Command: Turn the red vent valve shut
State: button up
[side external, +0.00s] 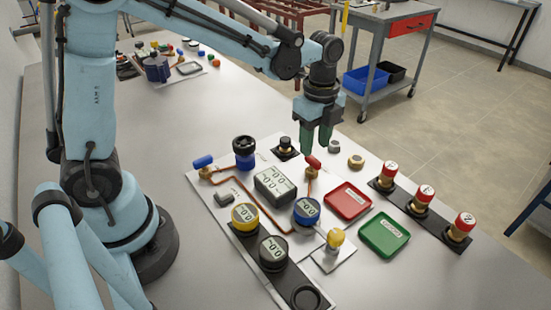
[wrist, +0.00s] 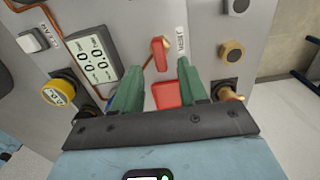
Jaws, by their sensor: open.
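The red vent valve (side external: 313,161) is a small red handle on a copper pipe at the back of the grey panel. In the wrist view the red handle (wrist: 159,50) stands just beyond the fingertips, roughly between their lines, beside a white label whose text I cannot read surely. My gripper (side external: 316,145) points down above and close to the valve. Its green fingers (wrist: 160,75) are open and empty, with a clear gap to the handle in the wrist view.
A red tray (side external: 348,201) and a green tray (side external: 384,235) lie right of the panel. A grey display box (side external: 275,186), a blue-handled valve (side external: 203,161) and round gauges (side external: 307,211) stand on the panel. Red-capped fittings (side external: 425,193) line a black rail at right.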

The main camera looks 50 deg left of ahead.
aim_at(313, 158)
notch_tip(313, 158, up, 8)
jog(key=shift+r, duration=0.2)
dwell(0.4)
jog(key=s+a+f+n+t, duration=0.1)
jog(key=s+a+n+t, duration=0.1)
jog(key=s+n, duration=0.3)
jog(key=s+a+f+n+t, duration=0.1)
jog(key=s+n+t, duration=0.4)
jog(key=n, duration=0.8)
jog(key=shift+s+a+f, duration=0.25)
jog(key=shift+s+a, duration=0.05)
jog(key=shift+a, duration=0.45)
